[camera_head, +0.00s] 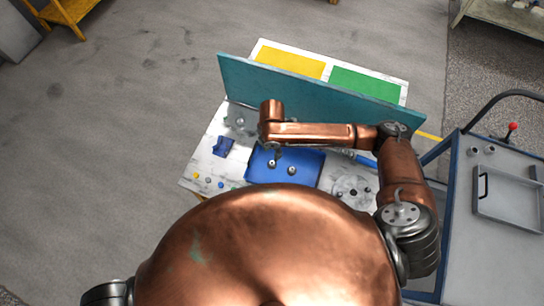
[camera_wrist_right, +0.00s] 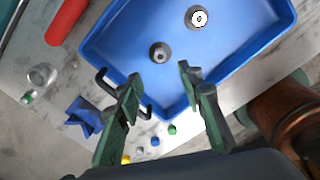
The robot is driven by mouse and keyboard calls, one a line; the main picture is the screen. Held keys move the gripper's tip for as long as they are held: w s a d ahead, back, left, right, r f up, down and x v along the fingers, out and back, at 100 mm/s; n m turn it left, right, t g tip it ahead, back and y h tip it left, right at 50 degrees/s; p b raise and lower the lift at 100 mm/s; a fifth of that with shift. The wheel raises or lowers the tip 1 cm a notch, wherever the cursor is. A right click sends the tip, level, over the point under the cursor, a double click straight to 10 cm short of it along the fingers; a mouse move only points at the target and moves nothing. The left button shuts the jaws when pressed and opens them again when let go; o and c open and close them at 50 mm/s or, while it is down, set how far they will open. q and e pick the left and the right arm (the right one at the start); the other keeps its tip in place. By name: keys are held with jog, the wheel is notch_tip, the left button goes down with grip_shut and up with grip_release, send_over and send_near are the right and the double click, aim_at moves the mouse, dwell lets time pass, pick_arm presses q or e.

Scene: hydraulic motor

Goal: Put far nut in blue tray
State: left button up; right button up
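The blue tray (camera_head: 312,176) lies on the white table and also fills much of the right wrist view (camera_wrist_right: 235,62). Two grey nuts lie apart inside it: one (camera_head: 271,163) nearer its left side, also in the wrist view (camera_wrist_right: 159,54), and one (camera_head: 291,170) farther right, also in the wrist view (camera_wrist_right: 199,17). My right gripper (camera_wrist_right: 158,74) is open and empty over the tray's edge, with the left nut just beyond the gap between its fingertips. In the head view it is mostly hidden under its arm. My left gripper is out of view.
A teal upright panel (camera_head: 310,92) stands behind the tray. A dark blue block (camera_head: 223,147) and several small coloured pieces (camera_head: 208,181) lie left of the tray. A round metal part (camera_head: 352,192) is to its right. A grey cart (camera_head: 495,235) stands further right.

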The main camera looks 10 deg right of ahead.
jog(key=shift+r, duration=1.3)
